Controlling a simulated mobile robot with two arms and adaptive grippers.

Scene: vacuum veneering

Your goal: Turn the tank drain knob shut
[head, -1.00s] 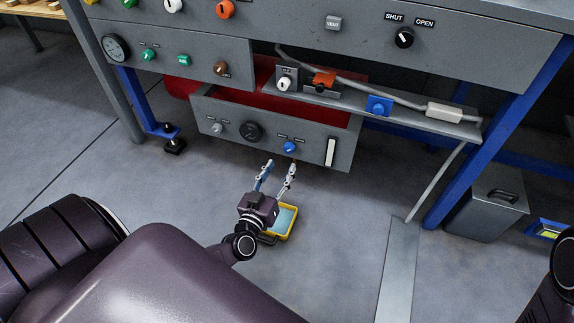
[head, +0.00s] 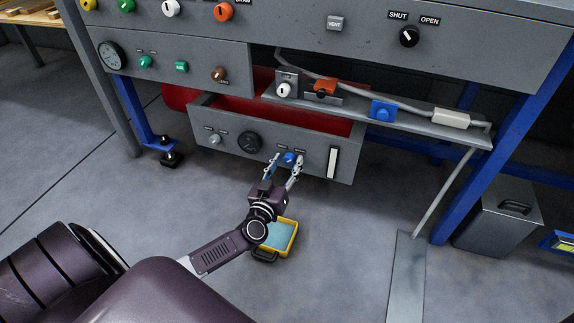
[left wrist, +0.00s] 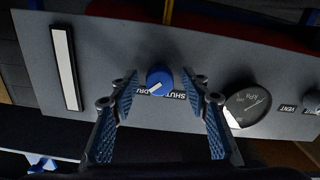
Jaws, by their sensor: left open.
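The tank drain knob is a blue round knob (head: 289,158) on the lower grey panel (head: 228,161). In the left wrist view the blue knob (left wrist: 160,80) has a white pointer mark and sits beside labels that read SHUT and, partly hidden, DR. My left gripper (head: 283,160) is open, with its two fingers on either side of the knob. In the left wrist view the gripper (left wrist: 160,84) shows a gap between each finger and the knob; I cannot tell how deep the fingertips reach. My right gripper is not in view.
On the same panel are a dial gauge (head: 250,142), a small grey knob (head: 215,139) and a white vertical strip (head: 333,162). A shelf with a blue block (head: 383,111) stands above. A yellow tray (head: 288,232) lies on the floor below. A grey bin (head: 498,215) stands at right.

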